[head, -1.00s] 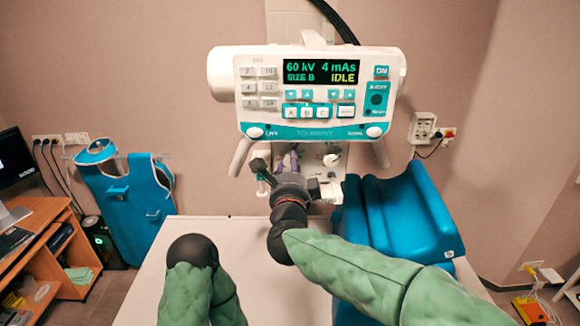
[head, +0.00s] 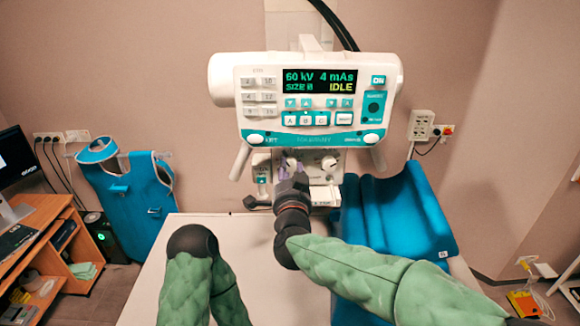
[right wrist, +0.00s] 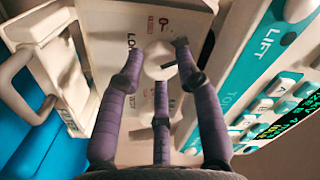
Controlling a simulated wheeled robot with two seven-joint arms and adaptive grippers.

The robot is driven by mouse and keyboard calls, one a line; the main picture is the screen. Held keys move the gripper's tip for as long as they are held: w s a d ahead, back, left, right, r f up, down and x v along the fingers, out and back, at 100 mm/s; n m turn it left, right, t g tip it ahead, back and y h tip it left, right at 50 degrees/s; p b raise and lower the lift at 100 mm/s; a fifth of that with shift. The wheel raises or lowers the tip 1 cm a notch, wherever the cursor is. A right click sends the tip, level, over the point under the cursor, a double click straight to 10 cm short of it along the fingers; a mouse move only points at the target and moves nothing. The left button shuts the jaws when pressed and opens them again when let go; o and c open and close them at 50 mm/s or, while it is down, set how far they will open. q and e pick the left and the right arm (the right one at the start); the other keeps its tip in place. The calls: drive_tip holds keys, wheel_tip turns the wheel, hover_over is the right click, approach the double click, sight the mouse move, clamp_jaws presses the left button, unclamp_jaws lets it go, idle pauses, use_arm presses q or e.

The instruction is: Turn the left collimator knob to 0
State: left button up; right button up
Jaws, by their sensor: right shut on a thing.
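The left collimator knob (head: 291,163) is a pale round knob on the light panel below the control console. My right gripper (head: 288,172) is at this knob, and its dark wrist hides part of it from the head view. In the right wrist view three purple fingers of the gripper (right wrist: 158,75) close around the white knob (right wrist: 158,60). A dark mark shows on the knob's side. Printed labels surround it, but I cannot read the knob's setting. The right knob (head: 330,163) stands free. My left gripper is out of view.
The console (head: 310,102) overhangs the knobs, with white handles at both sides. A pale table (head: 250,228) lies below. A blue cushion (head: 400,215) lies at the right. A blue apron (head: 128,200) hangs at the left, beside a wooden desk (head: 55,235).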

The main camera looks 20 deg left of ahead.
drive_tip(key=n+p, duration=0.3)
drive_tip(key=n, duration=0.3)
drive_tip(key=shift+r+n+p, duration=0.15)
drive_tip(key=shift+n+p, duration=0.25)
drive_tip(key=n+p, duration=0.3)
drive_tip(key=n, duration=0.2)
drive_tip(key=shift+g, duration=0.3)
drive_tip(key=o, duration=1.1)
drive_tip(key=shift+o, duration=0.2)
drive_tip(key=shift+n, duration=0.3)
drive_tip(key=v, duration=1.2)
